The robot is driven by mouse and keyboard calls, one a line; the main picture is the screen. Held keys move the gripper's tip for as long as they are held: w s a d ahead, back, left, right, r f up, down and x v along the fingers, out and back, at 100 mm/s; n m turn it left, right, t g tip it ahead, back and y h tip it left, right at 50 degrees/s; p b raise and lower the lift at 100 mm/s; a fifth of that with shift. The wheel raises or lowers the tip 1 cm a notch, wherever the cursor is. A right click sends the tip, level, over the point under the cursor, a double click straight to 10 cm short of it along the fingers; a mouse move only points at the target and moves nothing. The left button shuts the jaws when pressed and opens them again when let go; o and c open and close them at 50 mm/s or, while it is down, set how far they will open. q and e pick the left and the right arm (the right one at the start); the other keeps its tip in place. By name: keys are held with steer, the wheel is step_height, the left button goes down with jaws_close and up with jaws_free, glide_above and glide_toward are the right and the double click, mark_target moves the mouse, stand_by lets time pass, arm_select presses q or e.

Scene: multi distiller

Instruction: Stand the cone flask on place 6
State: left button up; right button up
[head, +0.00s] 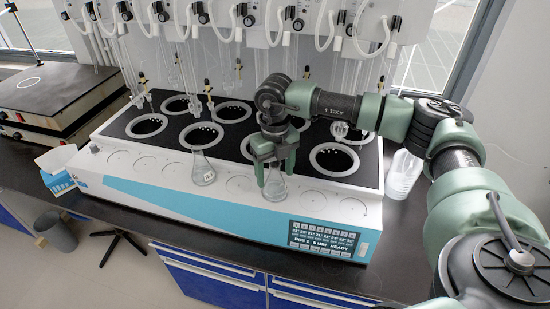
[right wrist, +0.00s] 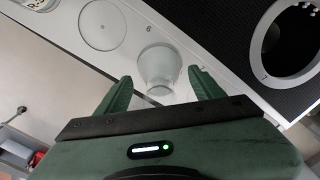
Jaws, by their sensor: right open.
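A clear cone flask (head: 275,189) stands upright on the white front ledge of the distiller (head: 230,205). It also shows in the right wrist view (right wrist: 158,66), beside a printed 6 on the ledge. My right gripper (head: 274,176) points down at this flask, its fingers open on either side. In the right wrist view my right gripper (right wrist: 160,82) shows a gap between each finger and the glass. The place under the flask is mostly hidden. My left gripper is not in view.
A second cone flask (head: 203,170) stands further left on the ledge, with an empty round place (head: 240,186) between the flasks. Black heating wells lie behind. Glass tubes hang above. A clear plastic container (head: 403,174) stands right of the distiller.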

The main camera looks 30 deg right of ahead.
step_height(320, 180, up, 11)
steer(key=b, duration=0.3)
steer(key=shift+r, duration=0.15)
stand_by(0.3)
